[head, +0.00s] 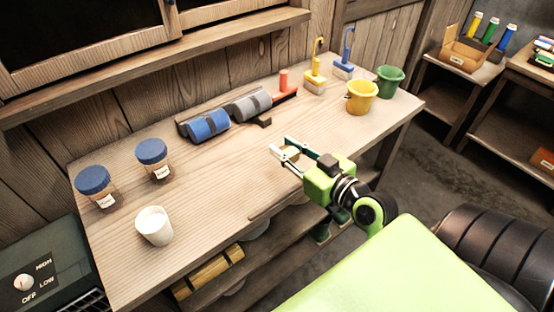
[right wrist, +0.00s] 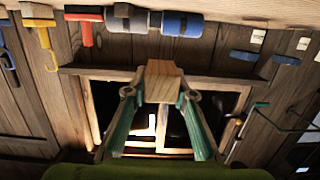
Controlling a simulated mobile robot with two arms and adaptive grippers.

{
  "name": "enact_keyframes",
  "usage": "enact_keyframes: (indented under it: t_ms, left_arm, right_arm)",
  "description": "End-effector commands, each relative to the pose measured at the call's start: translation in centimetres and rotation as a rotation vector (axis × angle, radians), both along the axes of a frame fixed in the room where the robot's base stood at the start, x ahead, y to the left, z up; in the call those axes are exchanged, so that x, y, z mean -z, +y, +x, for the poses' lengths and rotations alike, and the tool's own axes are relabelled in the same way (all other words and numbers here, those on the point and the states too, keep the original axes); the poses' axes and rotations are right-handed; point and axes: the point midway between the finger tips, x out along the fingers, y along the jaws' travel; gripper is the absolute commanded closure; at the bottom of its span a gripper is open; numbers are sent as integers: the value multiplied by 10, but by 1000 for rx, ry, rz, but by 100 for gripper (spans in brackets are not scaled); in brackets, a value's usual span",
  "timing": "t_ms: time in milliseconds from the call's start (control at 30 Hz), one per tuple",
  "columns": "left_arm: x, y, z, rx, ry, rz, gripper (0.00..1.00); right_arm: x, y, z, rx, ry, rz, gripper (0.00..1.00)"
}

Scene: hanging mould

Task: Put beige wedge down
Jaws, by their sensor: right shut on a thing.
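The beige wedge (right wrist: 163,82) is a small wooden block with pale grain, between the fingertips of my right gripper in the right wrist view. In the head view the wedge (head: 291,154) is small and partly covered by the fingers. My right gripper (head: 281,147) is shut on it, over the front middle part of the wooden workbench (head: 225,165). I cannot tell whether the wedge touches the bench top. My left gripper is not in view.
A blue roll (head: 209,126) and a grey roll (head: 249,104) lie behind the gripper. Blue-lidded jars (head: 153,155) and a white cup (head: 154,226) stand left. A yellow pot (head: 360,98) and green pot (head: 389,80) stand right. The bench between cup and gripper is clear.

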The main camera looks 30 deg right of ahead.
Motion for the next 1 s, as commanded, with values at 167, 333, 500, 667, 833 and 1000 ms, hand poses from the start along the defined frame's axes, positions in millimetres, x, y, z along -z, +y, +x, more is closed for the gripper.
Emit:
enact_keyframes:
  t_ms: [167,333,500,667,833,1000]
  left_arm:
    - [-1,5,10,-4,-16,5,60]
    - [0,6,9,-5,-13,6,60]
    - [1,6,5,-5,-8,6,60]
    - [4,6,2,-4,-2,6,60]
    - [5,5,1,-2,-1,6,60]
    - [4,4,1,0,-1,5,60]
  right_arm:
    - [32,-6,29,0,1,1,92]
    - [50,-9,43,0,-1,-1,92]
    - [60,-10,51,-1,0,-1,92]
    - [83,-10,51,0,2,1,92]
    - [92,-11,51,1,1,-1,92]
    - [91,-11,51,0,0,-1,92]
